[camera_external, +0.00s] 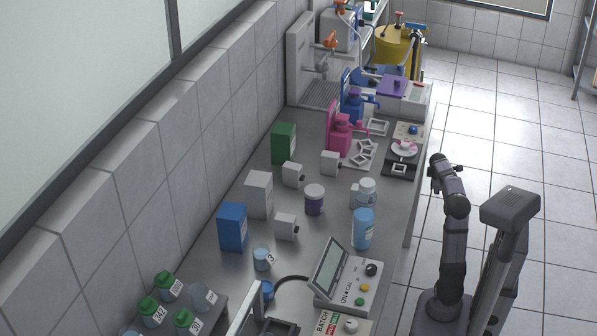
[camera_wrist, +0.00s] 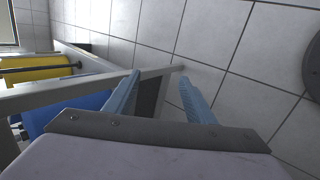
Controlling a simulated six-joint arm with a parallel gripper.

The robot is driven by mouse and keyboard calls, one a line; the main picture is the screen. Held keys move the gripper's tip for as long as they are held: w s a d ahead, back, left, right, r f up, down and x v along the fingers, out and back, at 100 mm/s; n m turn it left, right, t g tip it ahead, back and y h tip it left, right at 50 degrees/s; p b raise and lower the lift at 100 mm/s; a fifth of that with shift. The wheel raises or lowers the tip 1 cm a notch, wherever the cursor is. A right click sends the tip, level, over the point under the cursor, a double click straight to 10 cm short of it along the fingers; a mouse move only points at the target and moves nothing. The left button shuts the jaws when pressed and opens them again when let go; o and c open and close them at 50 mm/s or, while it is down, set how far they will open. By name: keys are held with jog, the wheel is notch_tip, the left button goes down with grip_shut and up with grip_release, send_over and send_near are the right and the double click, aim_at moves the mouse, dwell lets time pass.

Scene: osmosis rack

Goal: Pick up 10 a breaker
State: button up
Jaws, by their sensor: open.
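No vessel in view carries a label that I can read as 10. A small light-blue cup (camera_external: 262,258) marked "3" stands on the steel bench in the external view. A clear glass vessel (camera_external: 205,298) stands at the lower left among green-capped bottles (camera_external: 168,286). My gripper (camera_external: 457,168) is past the bench's right edge, above the floor, far from these vessels. In the wrist view my gripper (camera_wrist: 160,92) has its two blue fingers apart with nothing between them. No beaker shows in the wrist view.
The bench (camera_external: 330,222) holds a blue box (camera_external: 232,227), a blue bottle (camera_external: 362,229), a purple-banded jar (camera_external: 314,200) and a control box (camera_external: 350,285). A pink pump (camera_external: 340,135) and a balance (camera_external: 403,155) stand farther back. Tiled floor lies open at right.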

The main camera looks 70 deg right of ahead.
jog(key=s+a+r+t+y+p, duration=0.1)
jog(key=s+a+r+y+p, duration=0.15)
jog(key=a+r+p, duration=0.75)
jog(key=s+a+r+y+p, duration=0.2)
jog(key=s+a+r+p, duration=0.3)
jog(key=r+p, duration=0.75)
jog(key=w+a+r+t+y+p, duration=0.2)
jog(key=a+r+p, duration=0.6)
jog(key=r+p, duration=0.15)
jog(key=w+a+r+t+y+p, duration=0.2)
jog(key=a+r+p, duration=0.6)
jog(key=p, duration=0.3)
jog(key=n+t+b, duration=0.8)
jog(key=n+t, duration=0.6)
jog(key=n, duration=2.2)
send_over(331, 164)
jog(key=s+d, duration=0.2)
jog(key=s, duration=0.2)
notch_tip(331, 164, down, 5)
jog(key=shift+h, duration=0.45)
jog(key=shift+f+b, duration=0.3)
jog(key=shift+f, duration=2.8)
